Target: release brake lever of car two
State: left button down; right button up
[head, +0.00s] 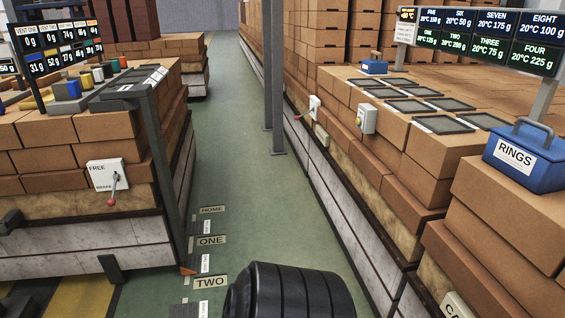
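A white lever plate (106,174) is mounted on the brick side of the left stack in the head view. It reads FREE at the top and BRAKE at the bottom. Its lever (114,190) ends in a red knob and points down, beside the word BRAKE. No readable mark on this plate ties it to car two. A second, smaller lever with a red knob (298,117) sits on a white box on the right brick row; its lettering is not readable. Neither of my grippers is in view.
The green aisle (235,165) is open, with floor labels HOME, ONE and TWO (210,282). A dark post (165,160) with an orange foot stands at the left stack's corner. A grey column (277,80) stands along the right row. A blue RINGS box (525,155) sits at right.

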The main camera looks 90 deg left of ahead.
aim_at(111, 202)
jog(key=u, duration=4)
jog(key=i+j, duration=0.3)
jog(key=i, duration=0.25)
jog(key=i+j+u, duration=0.15)
jog(key=i, duration=0.4)
jog(key=i+j, duration=0.35)
jog(key=i, duration=0.2)
jog(key=i+j+u, duration=0.15)
jog(key=i, duration=0.45)
